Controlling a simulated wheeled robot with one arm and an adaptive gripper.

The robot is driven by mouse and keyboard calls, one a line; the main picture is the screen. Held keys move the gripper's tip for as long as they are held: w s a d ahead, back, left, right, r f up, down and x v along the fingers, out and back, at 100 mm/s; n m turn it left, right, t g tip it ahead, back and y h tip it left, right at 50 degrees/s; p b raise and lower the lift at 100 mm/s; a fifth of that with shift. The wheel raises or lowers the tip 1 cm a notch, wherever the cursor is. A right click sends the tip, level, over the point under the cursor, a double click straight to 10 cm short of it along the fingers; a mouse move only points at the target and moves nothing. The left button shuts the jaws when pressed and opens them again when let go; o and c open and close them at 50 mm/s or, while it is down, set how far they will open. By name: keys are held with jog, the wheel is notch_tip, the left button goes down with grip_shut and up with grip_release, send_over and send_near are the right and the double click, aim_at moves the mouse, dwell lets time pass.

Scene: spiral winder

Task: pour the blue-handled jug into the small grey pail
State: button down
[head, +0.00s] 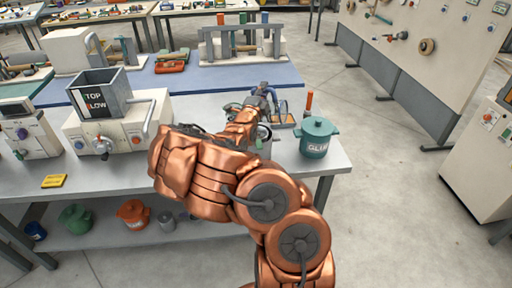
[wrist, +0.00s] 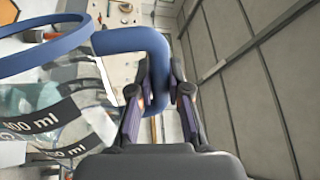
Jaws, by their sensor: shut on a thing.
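The jug's blue handle (wrist: 128,40) shows in the wrist view, with its bend between the fingertips of my gripper (wrist: 160,88). My gripper is shut on this handle. The jug's clear body (wrist: 45,115), with dark bands marked in ml, fills the left side there, under a blue rim (wrist: 45,50). In the head view my gripper (head: 264,94) is over the right part of the bench, and my arm hides much of what is around it.
A green glue pot (head: 315,142) stands at the bench's right end, near my gripper. A machine with a grey hopper (head: 100,92) stands left. A green pot (head: 75,218) and an orange pot (head: 133,214) are on the lower shelf.

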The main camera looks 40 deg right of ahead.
jog(key=shift+s+d+f+m+g+b, duration=0.15)
jog(key=shift+s+d+m+g, duration=0.15)
jog(key=shift+s+m, duration=0.5)
jog(key=shift+s+d+f+m+g+b, duration=0.1)
jog(key=shift+s+d+f+m+g, duration=0.2)
jog(key=shift+s+m, duration=0.5)
jog(key=shift+s+d+f+m+g+b, duration=0.1)
jog(key=shift+s+d+m, duration=0.3)
jog(key=shift+s+m, duration=0.35)
jog(key=shift+r, duration=0.1)
jog(key=s+m, duration=0.1)
jog(key=s+d+m+g, duration=0.1)
jog(key=m, duration=0.1)
jog(key=s+m+p, duration=0.1)
jog(key=m, duration=0.1)
jog(key=shift+s+d+r+h, duration=0.3)
jog(key=shift+s+r+h, duration=0.05)
jog(key=shift+r+h, duration=0.05)
jog(key=s+m, duration=0.1)
jog(key=m, duration=0.1)
jog(key=s+d+f+m+g, duration=0.1)
jog(key=m, duration=0.1)
jog(key=shift+s+f+m+g, duration=0.1)
jog(key=shift+s+m+g, duration=0.05)
jog(key=shift+m+g, duration=0.2)
